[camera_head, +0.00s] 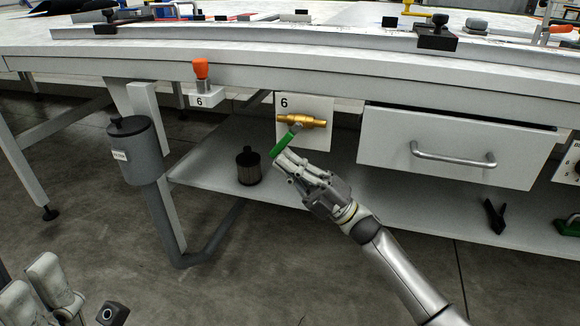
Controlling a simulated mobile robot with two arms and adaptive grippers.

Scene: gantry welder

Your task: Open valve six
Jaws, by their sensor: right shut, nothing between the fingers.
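Valve six is a brass valve (300,121) on a white plate (319,103) marked 6, under the table's front edge. Its green lever handle (283,144) slants down and to the left from the brass body. My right gripper (285,160) is shut and empty, with its fingertips at the lower end of the green handle. I cannot tell whether they touch it. Part of my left gripper (62,300) shows at the bottom left corner, far from the valve. Whether its fingers are open is unclear.
A drawer (450,140) with a metal handle is right of the valve. An orange knob (201,69) on a bracket marked 6 is to the left. A grey canister (135,152) hangs further left. A dark cylinder (249,168) stands on the lower shelf (215,165).

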